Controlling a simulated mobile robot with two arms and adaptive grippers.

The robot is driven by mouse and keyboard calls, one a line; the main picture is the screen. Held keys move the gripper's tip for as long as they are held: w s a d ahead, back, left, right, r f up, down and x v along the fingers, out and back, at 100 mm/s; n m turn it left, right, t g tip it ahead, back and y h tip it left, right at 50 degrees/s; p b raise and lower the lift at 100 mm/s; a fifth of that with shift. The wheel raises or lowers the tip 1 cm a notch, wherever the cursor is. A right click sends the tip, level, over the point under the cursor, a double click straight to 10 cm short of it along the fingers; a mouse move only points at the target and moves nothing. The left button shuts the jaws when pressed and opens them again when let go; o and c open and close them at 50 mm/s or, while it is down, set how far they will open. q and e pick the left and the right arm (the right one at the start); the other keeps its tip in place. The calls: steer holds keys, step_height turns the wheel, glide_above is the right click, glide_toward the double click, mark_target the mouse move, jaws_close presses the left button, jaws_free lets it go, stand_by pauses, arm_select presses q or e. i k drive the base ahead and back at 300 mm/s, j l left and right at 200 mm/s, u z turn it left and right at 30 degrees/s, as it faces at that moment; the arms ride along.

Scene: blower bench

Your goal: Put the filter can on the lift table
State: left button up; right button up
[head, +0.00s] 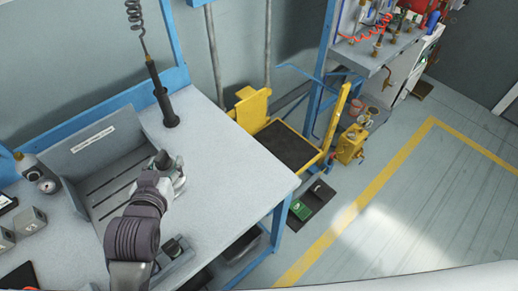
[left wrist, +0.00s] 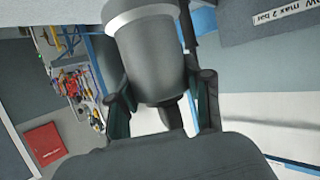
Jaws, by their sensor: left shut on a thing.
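The filter can is a dark grey cylinder with a lighter band, and it fills the upper middle of the left wrist view (left wrist: 150,58). My left gripper (left wrist: 163,92) has a finger on each side of it and is shut on it. In the head view my left gripper (head: 166,166) is over the bench top, just right of the grey tray, and mostly hides the can. The lift table (head: 286,146) has a yellow frame and a dark, empty platform, and stands beyond the bench's right end. My right gripper is not in view.
The grey bench (head: 235,170) is clear toward its right corner. An open grey tray (head: 95,145) and a hanging black tool (head: 160,95) are near the gripper. A blue post and shelf of fittings (head: 375,50) stand behind the lift table.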

mark_target(282, 160)
steer(key=i+l+u, duration=0.2)
steer(key=l, duration=0.2)
steer(key=i+l+u, duration=0.15)
steer(key=l, duration=0.25)
steer(key=i+l+u, duration=0.2)
steer(key=l, duration=0.2)
steer(key=l+u, duration=0.15)
steer(key=l, duration=0.3)
steer(key=i+l, duration=0.1)
steer(key=l, duration=0.35)
steer(key=i+l, duration=0.15)
steer(key=l, duration=0.3)
steer(key=i+l, duration=0.1)
steer(key=l, duration=0.3)
steer(key=i+l, duration=0.1)
steer(key=l, duration=0.35)
steer(key=u, duration=0.05)
